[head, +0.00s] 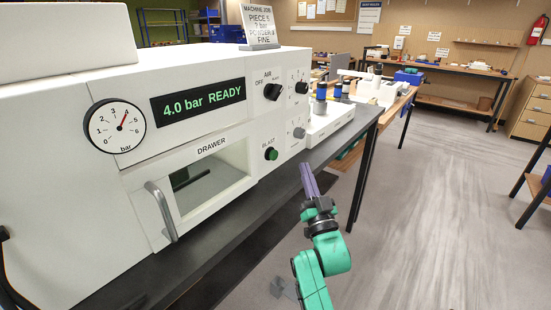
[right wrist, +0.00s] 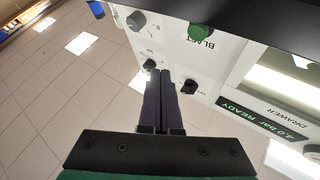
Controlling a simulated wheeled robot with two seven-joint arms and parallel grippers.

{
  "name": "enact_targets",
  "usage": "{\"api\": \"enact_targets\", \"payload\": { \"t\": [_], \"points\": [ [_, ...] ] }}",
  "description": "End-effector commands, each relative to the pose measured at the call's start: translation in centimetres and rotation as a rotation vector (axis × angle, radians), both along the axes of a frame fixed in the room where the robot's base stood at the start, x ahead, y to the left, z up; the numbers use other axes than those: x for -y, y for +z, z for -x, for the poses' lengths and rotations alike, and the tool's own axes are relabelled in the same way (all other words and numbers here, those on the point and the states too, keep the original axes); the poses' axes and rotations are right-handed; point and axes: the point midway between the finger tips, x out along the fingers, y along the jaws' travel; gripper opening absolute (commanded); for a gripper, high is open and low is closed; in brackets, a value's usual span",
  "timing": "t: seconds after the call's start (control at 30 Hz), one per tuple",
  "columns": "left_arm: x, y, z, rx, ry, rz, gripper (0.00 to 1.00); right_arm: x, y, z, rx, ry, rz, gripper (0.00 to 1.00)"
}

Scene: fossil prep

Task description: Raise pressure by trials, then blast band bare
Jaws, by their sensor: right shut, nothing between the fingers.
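The white blasting machine (head: 60,180) stands on a dark bench at the left. Its display (head: 198,101) reads 4.0 bar READY, and the gauge (head: 115,126) needle points near 4. The AIR knob (head: 272,91), an upper right knob (head: 302,87), a grey lower knob (head: 298,132) and the green BLAST button (head: 271,154) are on the front. The drawer (head: 162,210) looks shut; no fossil piece is clear through its window. My right gripper (head: 306,167) is shut and empty, in front of and below the controls; the right wrist view shows its fingers (right wrist: 164,78) too. My left gripper is out of view.
A card (head: 260,20) on top reads MACHINE JOB, PIECE 5, ? bar, with a powder line and FINE. Side benches stand behind. The floor (head: 420,200) at right is clear.

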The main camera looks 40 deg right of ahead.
Motion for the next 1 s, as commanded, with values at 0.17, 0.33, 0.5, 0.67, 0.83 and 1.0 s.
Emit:
{"api": "enact_targets", "payload": {
  "t": [0.17, 0.33, 0.5, 0.67, 0.83, 1.0],
  "points": [
    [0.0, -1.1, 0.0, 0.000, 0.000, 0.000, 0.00, -0.8, -0.2, -2.6, 0.003, 0.001, -0.001, 0.00],
    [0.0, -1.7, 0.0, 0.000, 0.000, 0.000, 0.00, -1.5, -0.2, -4.9, 0.002, 0.001, -0.001, 0.00],
    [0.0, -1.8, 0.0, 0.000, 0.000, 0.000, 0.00, -1.8, 0.0, -6.1, 0.001, 0.001, 0.001, 0.00],
    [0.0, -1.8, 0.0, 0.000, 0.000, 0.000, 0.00, -1.9, 0.0, -6.2, 0.000, 0.000, 0.001, 0.00],
    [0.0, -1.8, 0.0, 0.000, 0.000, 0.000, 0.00, -1.9, 0.0, -6.2, 0.000, 0.000, 0.001, 0.00],
    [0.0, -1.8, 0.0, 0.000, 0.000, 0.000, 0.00, -1.9, 0.0, -6.2, 0.000, 0.000, 0.001, 0.00]
  ]
}}
